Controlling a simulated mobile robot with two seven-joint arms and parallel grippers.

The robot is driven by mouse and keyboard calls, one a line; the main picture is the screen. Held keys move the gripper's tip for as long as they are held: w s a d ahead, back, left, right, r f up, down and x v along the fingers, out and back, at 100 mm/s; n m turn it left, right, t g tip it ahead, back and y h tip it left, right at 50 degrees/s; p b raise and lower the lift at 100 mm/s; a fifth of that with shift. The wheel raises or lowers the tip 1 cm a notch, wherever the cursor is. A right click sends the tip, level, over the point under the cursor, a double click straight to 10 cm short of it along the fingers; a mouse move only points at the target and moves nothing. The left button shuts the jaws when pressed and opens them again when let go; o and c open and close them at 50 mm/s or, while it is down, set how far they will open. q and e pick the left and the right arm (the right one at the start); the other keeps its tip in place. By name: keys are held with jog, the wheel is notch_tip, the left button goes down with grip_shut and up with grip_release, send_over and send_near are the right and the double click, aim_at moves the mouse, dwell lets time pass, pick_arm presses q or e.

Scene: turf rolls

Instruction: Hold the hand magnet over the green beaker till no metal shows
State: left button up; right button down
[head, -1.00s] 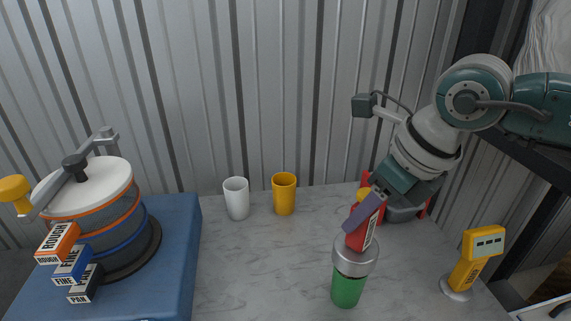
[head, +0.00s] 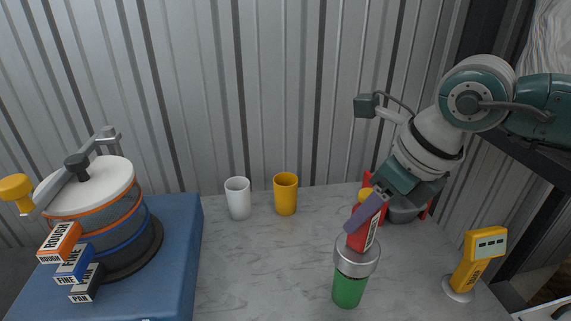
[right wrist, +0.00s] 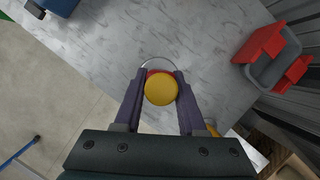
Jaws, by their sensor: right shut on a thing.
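The green beaker (head: 348,291) stands upright on the marble table, with a wide silver collar at its top. My right gripper (head: 366,210) is above it, shut on the hand magnet (head: 360,238), a red block with a white label. The magnet's lower end is at the beaker's mouth. Whether it touches the rim or dips inside I cannot tell. In the right wrist view the magnet's round yellow top (right wrist: 160,89) sits between the two purple fingers, with the beaker's rim (right wrist: 158,61) partly showing behind. The beaker's inside is hidden, and no metal bits are visible. My left gripper is out of view.
A white cup (head: 238,198) and a yellow cup (head: 286,194) stand at the back. A sieve drum with a crank (head: 95,215) and labelled blocks sit on a blue base at left. A yellow meter (head: 473,262) is at right. A grey-and-red holder (head: 405,212) stands behind my gripper.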

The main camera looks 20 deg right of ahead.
jog(key=shift+r, duration=0.15)
notch_tip(320, 180, up, 8)
jog(key=p, duration=0.6)
jog(key=shift+p, duration=0.35)
jog(key=shift+a, duration=0.1)
